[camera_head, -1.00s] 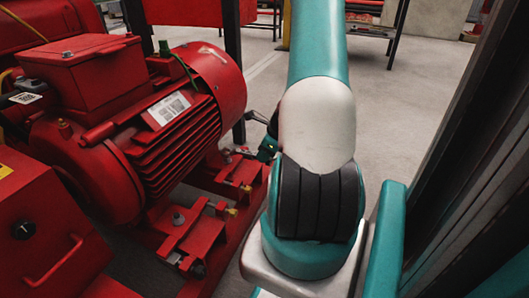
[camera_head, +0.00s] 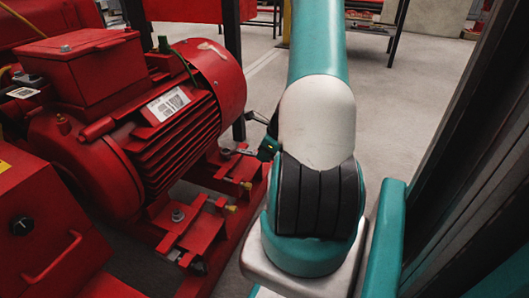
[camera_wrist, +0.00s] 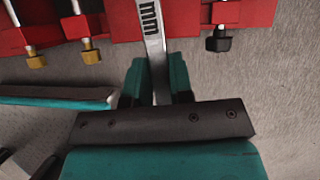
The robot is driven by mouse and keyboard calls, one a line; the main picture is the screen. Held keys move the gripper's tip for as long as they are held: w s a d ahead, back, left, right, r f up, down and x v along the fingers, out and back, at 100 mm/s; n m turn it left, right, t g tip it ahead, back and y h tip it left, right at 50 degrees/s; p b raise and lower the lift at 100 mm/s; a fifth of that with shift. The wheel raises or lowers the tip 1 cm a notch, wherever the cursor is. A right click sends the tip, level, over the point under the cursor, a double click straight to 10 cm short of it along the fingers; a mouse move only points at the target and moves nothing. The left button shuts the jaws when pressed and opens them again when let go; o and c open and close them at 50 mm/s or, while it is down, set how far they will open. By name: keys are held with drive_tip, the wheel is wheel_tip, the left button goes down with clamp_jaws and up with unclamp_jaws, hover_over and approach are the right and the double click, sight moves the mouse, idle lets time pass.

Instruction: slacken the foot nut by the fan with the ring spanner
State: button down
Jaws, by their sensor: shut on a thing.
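The ring spanner (camera_wrist: 153,35) is a flat silver bar with dark "mm" lettering in the wrist view. My gripper (camera_wrist: 158,78) is shut on its shaft, which runs up out of the picture between the teal fingers. The ring end is out of frame, so I cannot tell whether it sits on a nut. In the head view, the foot nut by the fan (camera_head: 226,153) is small, on the red motor foot below the fan cowl (camera_head: 214,72). My gripper (camera_head: 267,148) shows there only partly, beside that foot, mostly hidden by my arm.
The red motor (camera_head: 165,115) fills the left of the head view, with another foot bolt (camera_head: 177,215) nearer me. In the wrist view, brass bolts (camera_wrist: 90,55) and a black-headed bolt (camera_wrist: 218,42) stick out from red metal. Grey floor lies open behind and right.

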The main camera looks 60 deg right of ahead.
drive_tip(key=shift+f, duration=0.65)
drive_tip(key=shift+w+d+r+n+g+y+p, duration=0.15)
drive_tip(key=shift+w+d+n+y+p, duration=0.35)
drive_tip(key=shift+d+n+p, duration=0.5)
drive_tip(key=shift+w+d+f+n+g+y+p, duration=0.1)
drive_tip(key=shift+w+d+n+g+y+p, duration=0.35)
drive_tip(key=shift+d+n, duration=0.75)
drive_tip(key=shift+w+d+r+n+y+p, duration=0.1)
drive_tip(key=shift+w+d+n+y+p, duration=0.15)
drive_tip(key=shift+w+d+n+p, duration=0.65)
drive_tip(key=w+d+n+g+y+b, duration=0.1)
drive_tip(key=w+d+n+g, duration=0.1)
drive_tip(key=w+d+n, duration=0.2)
drive_tip(key=shift+w+d+n+y, duration=0.25)
drive_tip(key=shift+w+n, duration=0.4)
drive_tip(key=shift+n, duration=0.45)
drive_tip(key=shift+s+a+m+p, duration=0.15)
drive_tip(key=shift+s+m+p, duration=0.2)
drive_tip(key=shift+p, duration=0.4)
